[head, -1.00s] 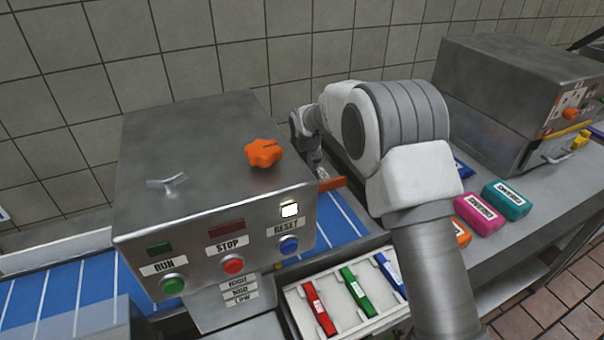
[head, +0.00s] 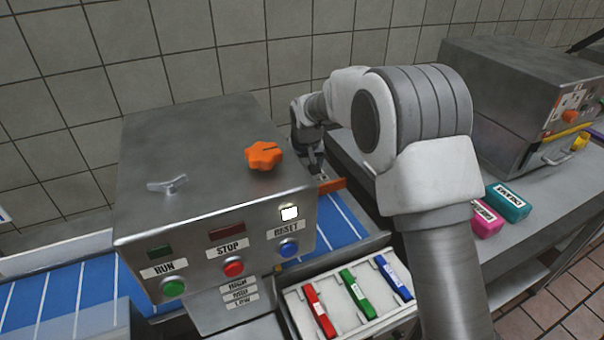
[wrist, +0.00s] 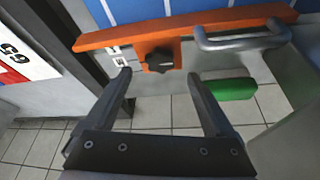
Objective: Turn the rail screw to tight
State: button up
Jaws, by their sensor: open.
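A black rail screw knob (wrist: 159,60) with a pale pointer line sits on the orange rail (wrist: 100,38) in the wrist view. Small white lettering beside it is partly hidden and I cannot read it. My gripper (wrist: 160,78) is open and empty, its fingertips to the left and right of the knob and a little below it in the picture. I cannot tell how far the tips are from the knob. In the head view the rail (head: 332,185) shows its end beside the steel machine, and the knob is not visible there.
The steel control box (head: 150,215), with an orange star knob (head: 264,156) and a wing screw (head: 167,184) on top, stands left of my gripper. A grey bar handle (wrist: 240,42) and a green object (wrist: 231,89) lie right of the knob. A tray (head: 300,301) holds coloured pieces.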

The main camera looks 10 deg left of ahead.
jog(key=v, duration=1.3)
jog(key=shift+p, duration=0.4)
jog(key=shift+s+d+r, duration=0.1)
jog(key=shift+s+r, duration=0.05)
jog(key=shift+r, duration=0.1)
jog(key=s+d+r+m+p, duration=0.1)
jog(key=s+d+r, duration=0.45)
jog(key=d, duration=0.25)
jog(key=s+d+r+m+p, duration=0.1)
jog(key=s+d+r, duration=0.45)
jog(key=d, duration=0.35)
jog(key=s+d, duration=0.3)
jog(key=s, duration=0.3)
jog(key=s+d+f+m+t+h, duration=0.1)
jog(key=s+d, duration=0.3)
jog(key=s, duration=0.3)
jog(key=s+d+f+m+p, duration=0.1)
jog(key=s+d, duration=0.3)
jog(key=s, duration=0.3)
jog(key=shift+f+h, duration=0.15)
jog(key=shift+h, duration=0.15)
